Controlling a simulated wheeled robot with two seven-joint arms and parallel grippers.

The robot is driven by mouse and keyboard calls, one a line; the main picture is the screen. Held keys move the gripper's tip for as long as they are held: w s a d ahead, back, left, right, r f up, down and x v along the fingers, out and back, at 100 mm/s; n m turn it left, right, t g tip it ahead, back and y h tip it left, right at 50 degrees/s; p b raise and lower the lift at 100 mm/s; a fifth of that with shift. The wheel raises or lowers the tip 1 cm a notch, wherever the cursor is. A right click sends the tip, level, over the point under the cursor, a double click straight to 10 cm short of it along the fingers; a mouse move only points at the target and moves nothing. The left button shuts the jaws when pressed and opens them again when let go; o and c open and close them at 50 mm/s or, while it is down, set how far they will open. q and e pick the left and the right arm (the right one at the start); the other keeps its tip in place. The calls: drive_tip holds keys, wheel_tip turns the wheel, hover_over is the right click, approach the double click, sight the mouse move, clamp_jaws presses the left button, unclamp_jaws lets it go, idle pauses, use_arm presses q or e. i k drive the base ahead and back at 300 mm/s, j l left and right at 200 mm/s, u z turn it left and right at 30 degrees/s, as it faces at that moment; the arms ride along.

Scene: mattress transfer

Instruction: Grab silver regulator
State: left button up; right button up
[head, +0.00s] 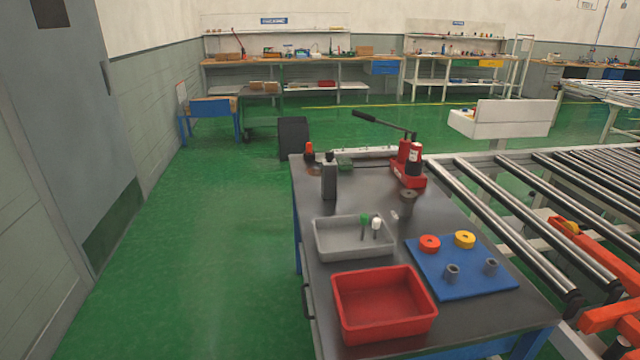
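Two small silver-grey cylindrical pieces stand on a blue mat (432,250) on the workbench in the head view. One silver piece (451,273) is nearer the mat's left front, and another silver piece (491,267) is at its right. A red ring-shaped piece (429,243) and a yellow ring-shaped piece (465,239) lie behind them. I cannot tell which silver piece is the regulator. Neither my left nor my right gripper is in view.
A red tray (345,324) is at the bench front, with a grey tray (324,245) behind it holding a green-topped and a white-topped piece. A dark bottle (329,177) and red lever press (409,165) stand farther back. A roller conveyor (530,232) borders the right.

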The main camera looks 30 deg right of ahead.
sight(329, 171)
drive_tip(key=i+j+z, duration=0.25)
drive_tip(key=i+j, duration=0.2)
drive_tip(key=j, duration=0.15)
drive_tip(key=i+j+z, duration=0.15)
drive_tip(key=j, duration=0.2)
drive_tip(key=i+j+z, duration=0.25)
drive_tip(key=i+z, duration=0.35)
drive_tip(key=i, duration=0.75)
